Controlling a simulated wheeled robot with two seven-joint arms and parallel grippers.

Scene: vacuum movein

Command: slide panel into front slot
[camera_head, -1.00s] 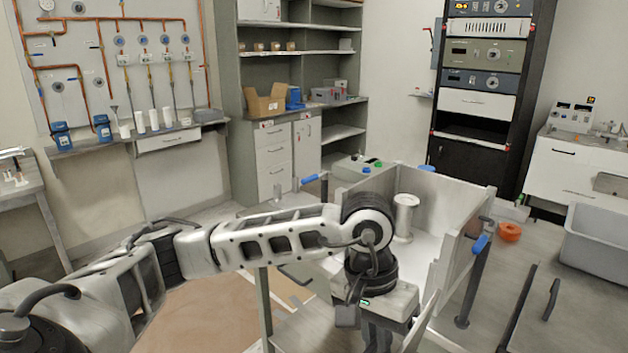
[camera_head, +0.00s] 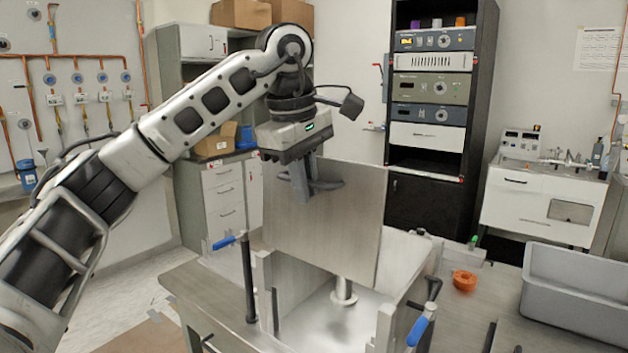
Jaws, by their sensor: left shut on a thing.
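A flat grey metal panel (camera_head: 335,225) hangs upright from my left gripper (camera_head: 308,190), which is shut on it. The panel is above an open metal box (camera_head: 285,285) on the table, and its lower part hides some of the box's back. A short metal post (camera_head: 343,294) stands on the box floor below the panel. The box's front, nearest me, shows a gap between a left upright and a right wall piece (camera_head: 383,325). I cannot tell whether the panel touches the box. My right gripper is not in view.
Blue-handled clamps stand at the box's left (camera_head: 225,242) and right (camera_head: 418,330). An orange ring (camera_head: 464,281) and a grey bin (camera_head: 570,290) are on the table at right. An equipment rack (camera_head: 430,120) and cabinets stand behind.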

